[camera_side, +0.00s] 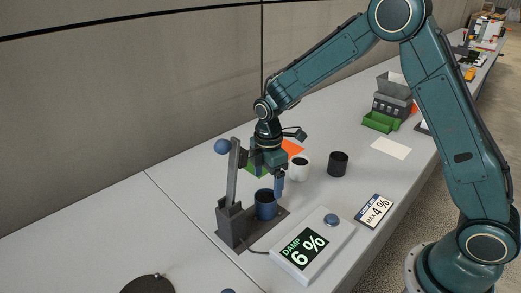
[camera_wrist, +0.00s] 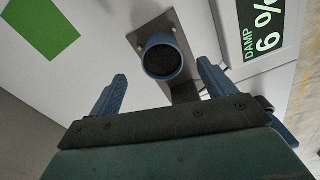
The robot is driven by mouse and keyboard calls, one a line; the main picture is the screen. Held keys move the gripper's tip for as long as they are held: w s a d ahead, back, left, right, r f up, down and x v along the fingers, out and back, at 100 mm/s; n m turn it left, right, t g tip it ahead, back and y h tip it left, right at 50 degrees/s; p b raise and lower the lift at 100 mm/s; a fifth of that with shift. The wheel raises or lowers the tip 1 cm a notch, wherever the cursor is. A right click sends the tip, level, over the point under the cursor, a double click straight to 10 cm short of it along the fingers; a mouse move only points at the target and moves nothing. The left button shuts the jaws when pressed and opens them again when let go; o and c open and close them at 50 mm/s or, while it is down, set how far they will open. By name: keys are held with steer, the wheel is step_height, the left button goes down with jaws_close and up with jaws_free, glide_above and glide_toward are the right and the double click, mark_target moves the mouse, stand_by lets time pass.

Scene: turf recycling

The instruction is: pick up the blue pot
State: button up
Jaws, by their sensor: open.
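The blue pot (camera_side: 266,205) stands upright on the metal base plate (camera_side: 281,214) of a grey stand, with dark contents inside. In the wrist view the pot (camera_wrist: 162,57) is seen from above, its rim facing me. My gripper (camera_side: 268,182) is above the pot in the side view, with one finger showing clearly close to the pot's right rim. In the wrist view my gripper (camera_wrist: 161,73) is open, its blue fingers apart to the left and right of the pot, with nothing between them held. Whether a finger touches the pot cannot be told.
The stand's upright post (camera_side: 233,175) rises close left of my gripper. A meter (camera_side: 308,248) reading "DAMP 6 %" lies in front, beside a "MAX 4 %" card (camera_side: 374,211). A white pot (camera_side: 299,167) and a black pot (camera_side: 338,164) stand behind. Clear table lies at left.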

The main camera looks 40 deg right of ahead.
mark_target(267, 195)
steer(key=shift+f, duration=1.7)
steer(key=shift+s+a+f, duration=0.1)
steer(key=shift+a+f, duration=0.05)
steer(key=shift+f, duration=2.45)
steer(key=c, duration=1.2)
steer(key=shift+r, duration=0.25)
step_height(267, 195, up, 20)
steer(key=shift+f, duration=0.15)
